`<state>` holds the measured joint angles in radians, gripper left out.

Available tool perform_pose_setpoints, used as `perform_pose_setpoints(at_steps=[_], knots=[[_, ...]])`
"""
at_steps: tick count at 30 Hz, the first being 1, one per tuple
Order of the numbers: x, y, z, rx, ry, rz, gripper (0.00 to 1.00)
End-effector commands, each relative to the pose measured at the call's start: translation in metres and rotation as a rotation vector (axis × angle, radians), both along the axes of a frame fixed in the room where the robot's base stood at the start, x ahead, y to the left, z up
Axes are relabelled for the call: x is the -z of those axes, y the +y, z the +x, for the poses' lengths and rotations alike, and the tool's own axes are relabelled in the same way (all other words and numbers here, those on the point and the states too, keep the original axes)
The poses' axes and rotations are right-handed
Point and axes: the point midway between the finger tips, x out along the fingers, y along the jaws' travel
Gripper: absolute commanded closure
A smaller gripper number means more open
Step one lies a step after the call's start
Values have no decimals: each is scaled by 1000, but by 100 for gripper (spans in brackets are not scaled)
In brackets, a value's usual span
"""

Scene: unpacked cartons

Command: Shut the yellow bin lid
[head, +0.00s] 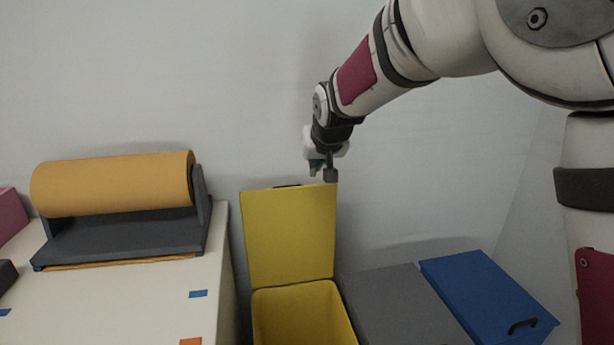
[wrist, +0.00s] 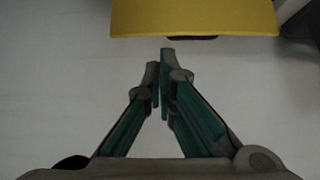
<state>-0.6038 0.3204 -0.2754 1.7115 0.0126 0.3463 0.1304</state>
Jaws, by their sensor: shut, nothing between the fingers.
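The yellow bin (head: 303,316) stands open at the bottom centre of the head view. Its yellow lid (head: 289,235) is raised upright against the wall side, with a dark handle at its top edge. My gripper (head: 331,176) is at the lid's top right corner in the head view, pointing down; whether it touches the lid I cannot tell. In the wrist view my gripper (wrist: 160,58) is shut and empty, and the yellow lid (wrist: 195,17) fills the top, with a dark handle strip (wrist: 192,38) just beyond the fingertips.
A grey lid (head: 402,305) and a blue lid (head: 487,296) with a dark handle lie shut to the right. On the left, a pale table (head: 130,305) holds an orange roll (head: 112,184) on a dark stand. A white wall (head: 150,75) is close behind.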

Motion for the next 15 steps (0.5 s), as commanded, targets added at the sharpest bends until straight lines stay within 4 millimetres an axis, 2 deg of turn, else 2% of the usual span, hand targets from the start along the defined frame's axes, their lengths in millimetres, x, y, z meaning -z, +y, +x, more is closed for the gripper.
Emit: perform_pose_setpoints(at_steps=[1, 4, 10, 15], knots=[[7, 15, 10, -14, -20, -2, 100], [12, 32, 22, -30, -52, -1, 100], [21, 42, 35, -36, -69, 0, 100], [40, 46, 54, -35, -68, -1, 100]])
